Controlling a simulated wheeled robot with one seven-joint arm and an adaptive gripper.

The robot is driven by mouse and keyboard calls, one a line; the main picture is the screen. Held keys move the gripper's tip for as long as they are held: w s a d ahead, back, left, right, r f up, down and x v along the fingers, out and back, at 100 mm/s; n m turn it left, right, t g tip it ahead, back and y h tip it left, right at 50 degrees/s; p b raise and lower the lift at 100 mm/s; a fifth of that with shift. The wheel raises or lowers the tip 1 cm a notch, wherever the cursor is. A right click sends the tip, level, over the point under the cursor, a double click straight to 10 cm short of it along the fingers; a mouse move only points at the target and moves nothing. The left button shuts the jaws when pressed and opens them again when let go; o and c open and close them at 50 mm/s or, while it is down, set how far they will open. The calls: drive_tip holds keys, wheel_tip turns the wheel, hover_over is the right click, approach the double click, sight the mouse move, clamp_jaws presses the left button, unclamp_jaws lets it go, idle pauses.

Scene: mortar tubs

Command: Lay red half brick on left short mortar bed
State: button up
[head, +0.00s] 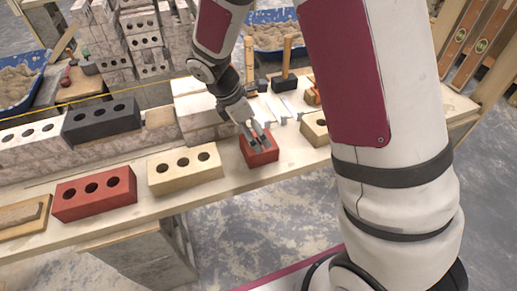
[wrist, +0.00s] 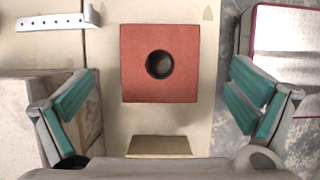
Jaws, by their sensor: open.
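The red half brick (head: 262,156) with one hole lies on the front plank, below my gripper (head: 258,135). In the wrist view the red half brick (wrist: 137,83) sits centred between the widely spread fingers of my open gripper (wrist: 160,92), with a clear gap on each side. A short tan patch (head: 159,118), which looks like mortar, lies on the low wall right of a dark grey brick. A brown strip (head: 18,214) lies on a board at the far left. I cannot tell for sure which is the left short mortar bed.
A full red brick (head: 95,207) and a cream brick (head: 186,182) stand left along the plank; another cream brick (head: 315,128) is to the right. The dark grey brick (head: 101,132) sits on the wall. A perforated metal strip (wrist: 57,22) lies nearby.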

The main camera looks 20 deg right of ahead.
sight(259, 141)
drive_tip(key=shift+a+b+x, duration=0.15)
drive_tip(key=shift+b+x, duration=0.35)
drive_tip(key=shift+x, duration=0.9)
drive_tip(key=shift+a+b+x, duration=0.2)
drive_tip(key=shift+b+x, duration=0.3)
drive_tip(key=shift+x, duration=0.85)
drive_tip(key=shift+f, duration=0.4)
drive_tip(key=c, duration=1.8)
drive_tip(key=shift+c, duration=1.2)
drive_tip(key=shift+r, duration=0.15)
